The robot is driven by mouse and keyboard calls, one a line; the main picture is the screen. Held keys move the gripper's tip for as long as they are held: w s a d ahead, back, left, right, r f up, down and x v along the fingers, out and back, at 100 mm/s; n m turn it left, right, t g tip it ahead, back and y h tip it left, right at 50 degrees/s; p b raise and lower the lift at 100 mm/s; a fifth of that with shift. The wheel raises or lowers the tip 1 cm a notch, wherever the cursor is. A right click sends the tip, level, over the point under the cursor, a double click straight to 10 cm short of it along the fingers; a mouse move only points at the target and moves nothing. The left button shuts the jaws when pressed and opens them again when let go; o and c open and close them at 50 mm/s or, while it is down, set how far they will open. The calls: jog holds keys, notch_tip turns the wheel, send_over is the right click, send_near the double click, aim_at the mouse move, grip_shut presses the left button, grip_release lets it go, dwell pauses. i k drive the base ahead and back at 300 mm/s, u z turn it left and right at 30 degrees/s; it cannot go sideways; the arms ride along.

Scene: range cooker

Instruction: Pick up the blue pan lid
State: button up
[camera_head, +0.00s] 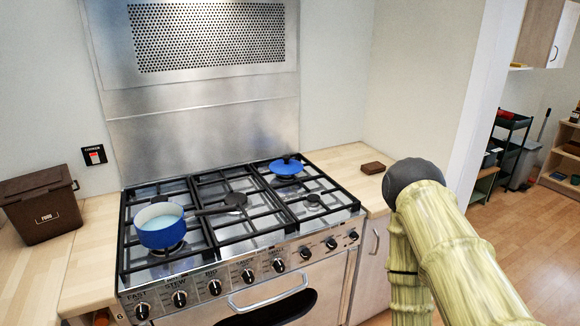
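The blue pan lid (286,168) lies on the grate over the back right burner of the range cooker (250,268), with its knob up. A blue saucepan (161,234) with a pale inside stands uncovered on the left side of the cooker. The saucepan's dark handle points right across the grates. A link of my arm (455,250) with a bamboo-like surface fills the lower right, to the right of the cooker and well apart from the lid. My gripper's fingers are not seen.
A brown lidded bin (42,208) stands on the left worktop. A small brown block (373,168) lies on the right worktop, which is otherwise clear. Black grates (215,185) cover the hob. A steel splashback rises behind it. Shelves and open floor lie far right.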

aim_at(285, 166)
jog(key=z, duration=1.45)
jog(key=i, duration=1.45)
jog(key=u, duration=2.75)
